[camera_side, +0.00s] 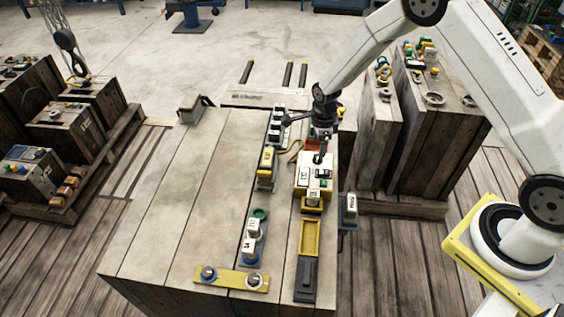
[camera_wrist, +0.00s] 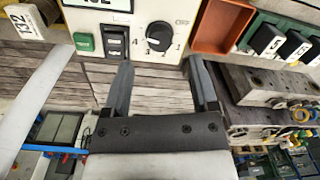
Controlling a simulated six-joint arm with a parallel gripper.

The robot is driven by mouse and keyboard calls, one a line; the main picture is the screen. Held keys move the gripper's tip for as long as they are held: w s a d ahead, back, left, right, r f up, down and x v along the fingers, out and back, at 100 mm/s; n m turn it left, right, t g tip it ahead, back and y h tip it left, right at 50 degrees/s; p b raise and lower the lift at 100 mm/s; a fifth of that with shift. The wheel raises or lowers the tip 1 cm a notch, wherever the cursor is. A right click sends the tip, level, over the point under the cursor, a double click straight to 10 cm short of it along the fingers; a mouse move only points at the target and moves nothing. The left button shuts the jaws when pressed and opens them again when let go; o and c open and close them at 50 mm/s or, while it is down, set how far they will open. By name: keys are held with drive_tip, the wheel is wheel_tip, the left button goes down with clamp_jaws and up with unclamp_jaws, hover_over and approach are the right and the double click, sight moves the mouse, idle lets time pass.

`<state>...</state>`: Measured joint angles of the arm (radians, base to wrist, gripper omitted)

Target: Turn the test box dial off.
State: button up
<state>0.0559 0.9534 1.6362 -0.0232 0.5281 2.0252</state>
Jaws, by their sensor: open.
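The test box (camera_side: 303,178) is a pale box on the wooden workbench (camera_side: 200,200). In the wrist view its white face (camera_wrist: 205,8) fills the top, with a black dial (camera_wrist: 159,36) and an OFF mark at the dial's upper right. Other marks ring the dial; I cannot surely read where its pointer stands. A black switch and a green button sit left of the dial. My gripper (camera_wrist: 161,64) is open, its two fingers apart on either side below the dial, with nothing between them. In the side view my gripper (camera_side: 321,157) is over the box, partly hiding it.
In the side view a yellow tray (camera_side: 309,238) and a yellow two-knob plate (camera_side: 230,279) lie nearer. The bench's left half is mostly clear.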

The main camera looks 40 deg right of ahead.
sight(318, 158)
drive_tip(key=shift+f, duration=2.2)
clamp_jaws()
